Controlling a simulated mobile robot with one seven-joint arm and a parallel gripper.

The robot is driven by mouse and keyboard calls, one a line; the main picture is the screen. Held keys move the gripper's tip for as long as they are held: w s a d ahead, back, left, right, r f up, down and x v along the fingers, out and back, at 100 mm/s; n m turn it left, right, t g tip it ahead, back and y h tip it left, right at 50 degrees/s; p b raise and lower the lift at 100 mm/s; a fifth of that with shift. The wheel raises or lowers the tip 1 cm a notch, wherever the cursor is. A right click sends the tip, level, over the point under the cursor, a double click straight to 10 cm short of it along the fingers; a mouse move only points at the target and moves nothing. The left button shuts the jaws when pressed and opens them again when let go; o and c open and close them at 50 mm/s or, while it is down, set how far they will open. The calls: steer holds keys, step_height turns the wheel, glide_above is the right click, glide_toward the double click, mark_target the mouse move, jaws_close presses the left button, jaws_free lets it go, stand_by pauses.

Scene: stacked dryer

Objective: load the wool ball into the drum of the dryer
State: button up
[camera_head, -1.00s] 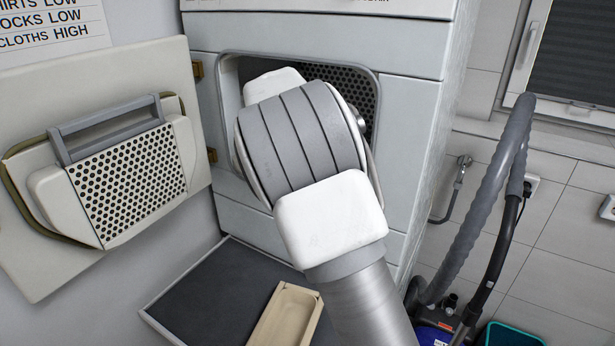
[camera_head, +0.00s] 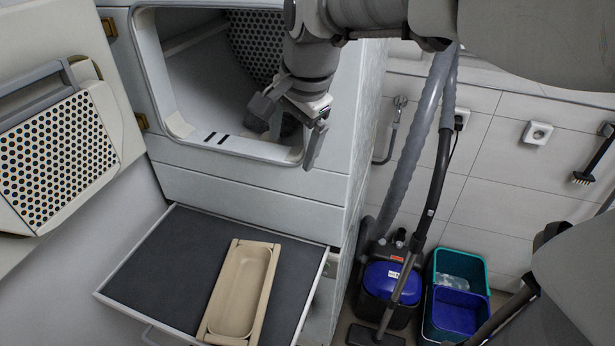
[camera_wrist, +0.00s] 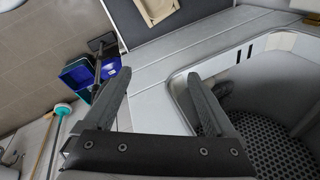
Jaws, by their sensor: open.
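The dryer's drum (camera_head: 200,75) is open at the front, with a perforated back wall that also shows in the wrist view (camera_wrist: 275,145). My gripper (camera_head: 288,128) is open at the lower right of the opening. In the wrist view my gripper (camera_wrist: 156,84) has one finger over the opening and the other over the outer front, with the rim between them. A dark grey lump (camera_wrist: 224,86), perhaps the wool ball, lies inside near the rim beside one finger. It is partly hidden, and I cannot tell its shape. Nothing shows between the fingertips.
The dryer door (camera_head: 60,150) stands open at left. A pulled-out dark shelf (camera_head: 165,260) below the opening holds an empty beige tray (camera_head: 238,290). A vacuum cleaner (camera_head: 390,285) and buckets (camera_head: 455,300) stand on the floor at right.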

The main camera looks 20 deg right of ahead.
steer(key=s+f+n+t, duration=0.1)
steer(key=s+n, duration=0.5)
steer(key=s, duration=0.2)
steer(key=s+d+f+n+t+h, duration=0.1)
steer(key=s+f+n, duration=0.1)
steer(key=s+n, duration=0.4)
steer(key=shift+s+d, duration=0.3)
steer(key=shift+s, duration=0.75)
steer(key=shift+d, duration=0.1)
stand_by(0.6)
